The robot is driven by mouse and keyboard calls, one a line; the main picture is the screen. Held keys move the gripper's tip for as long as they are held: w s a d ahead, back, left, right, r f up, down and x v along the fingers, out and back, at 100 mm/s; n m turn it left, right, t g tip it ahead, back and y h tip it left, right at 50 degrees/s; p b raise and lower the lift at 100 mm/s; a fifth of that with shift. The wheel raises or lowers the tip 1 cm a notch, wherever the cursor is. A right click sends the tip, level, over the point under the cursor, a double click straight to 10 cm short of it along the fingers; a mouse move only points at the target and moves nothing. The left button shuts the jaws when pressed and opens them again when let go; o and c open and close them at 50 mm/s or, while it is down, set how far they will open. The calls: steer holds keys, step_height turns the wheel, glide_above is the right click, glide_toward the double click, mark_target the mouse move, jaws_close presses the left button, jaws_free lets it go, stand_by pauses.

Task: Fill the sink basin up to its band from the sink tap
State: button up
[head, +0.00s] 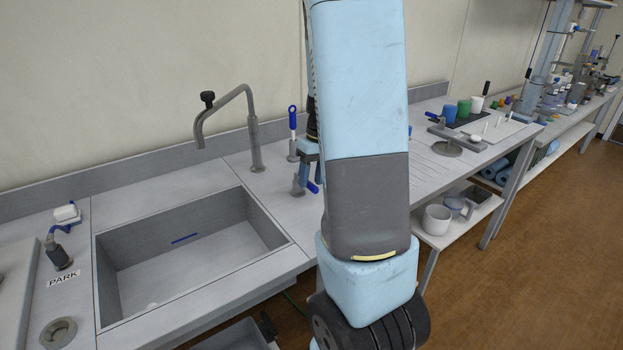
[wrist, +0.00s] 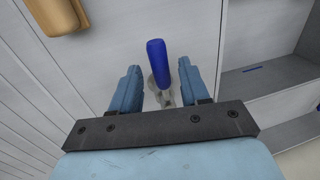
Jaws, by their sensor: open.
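The grey sink basin (head: 190,285) is at the left in the head view, with a short blue band (head: 185,238) on its far wall; I see no water in it. The arched sink tap (head: 255,145) stands behind it, its spout over the basin, with no stream visible. My arm hides part of this area in the head view.
A blue-handled fitting (head: 60,252) stands by a PARK label (head: 64,278) left of the basin. A white pot (head: 437,220) sits on the shelf below. A tan object (wrist: 57,14) shows in the wrist view.

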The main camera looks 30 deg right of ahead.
steer(key=shift+a+f, duration=0.1)
steer(key=shift+f, duration=0.25)
jaws_close()
stand_by(0.6)
